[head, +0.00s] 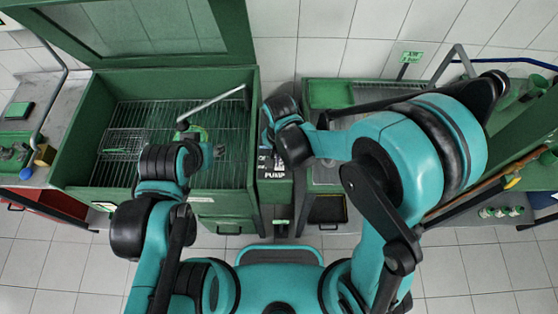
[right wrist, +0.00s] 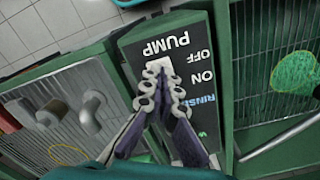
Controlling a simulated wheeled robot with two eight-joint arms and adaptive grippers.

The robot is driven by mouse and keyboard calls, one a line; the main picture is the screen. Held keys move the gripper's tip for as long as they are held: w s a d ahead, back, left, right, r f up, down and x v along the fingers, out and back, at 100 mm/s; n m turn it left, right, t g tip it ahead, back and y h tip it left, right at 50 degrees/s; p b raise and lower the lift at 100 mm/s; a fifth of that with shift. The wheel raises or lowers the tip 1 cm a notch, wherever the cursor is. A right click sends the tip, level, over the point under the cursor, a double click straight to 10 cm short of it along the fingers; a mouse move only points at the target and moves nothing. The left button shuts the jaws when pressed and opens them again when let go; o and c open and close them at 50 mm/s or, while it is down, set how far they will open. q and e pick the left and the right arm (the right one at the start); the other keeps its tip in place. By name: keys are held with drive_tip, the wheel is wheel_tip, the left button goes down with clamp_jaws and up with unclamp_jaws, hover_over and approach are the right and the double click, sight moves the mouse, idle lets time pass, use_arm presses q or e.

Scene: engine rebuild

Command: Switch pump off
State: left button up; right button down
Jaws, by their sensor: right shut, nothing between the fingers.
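The pump panel is a black plate (right wrist: 140,48) lettered PUMP, OFF and ON, upside down in the right wrist view. A pale switch (right wrist: 159,66) sits on it beside the word OFF. My right gripper (right wrist: 163,84) is shut and empty, its fingertips at the switch; I cannot tell whether they touch it. In the head view the panel (head: 272,175) shows partly below my right wrist, which hides the switch. My left arm's end (head: 203,155) is over the green washing basin; its fingers are hidden.
The green basin (head: 72,160) with a wire grid stands left of the panel, its lid raised. A metal spout (head: 215,103) reaches over it. A green mesh item (right wrist: 296,72) lies on the grid. Another grated tray with a grey pipe fitting (right wrist: 88,112) is on the panel's other side.

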drive_tip(key=shift+f+b, duration=0.8)
drive_tip(key=shift+f, duration=0.05)
drive_tip(key=shift+r, duration=0.15)
drive_tip(key=shift+r+p, duration=2.6)
drive_tip(key=shift+r, duration=0.85)
drive_tip(key=shift+f, duration=0.1)
drive_tip(key=shift+d, duration=0.15)
drive_tip(key=s+d+n+t+b, duration=0.2)
drive_tip(key=d+n+t+b, duration=0.1)
drive_tip(key=d+b, duration=0.4)
drive_tip(key=s+d+n+t+b, duration=0.3)
drive_tip(key=d+b, duration=0.3)
drive_tip(key=d, duration=0.4)
drive_tip(key=shift+d+r+t+b, duration=0.25)
drive_tip(key=shift+r+t+b, duration=0.15)
drive_tip(key=shift+t, duration=0.2)
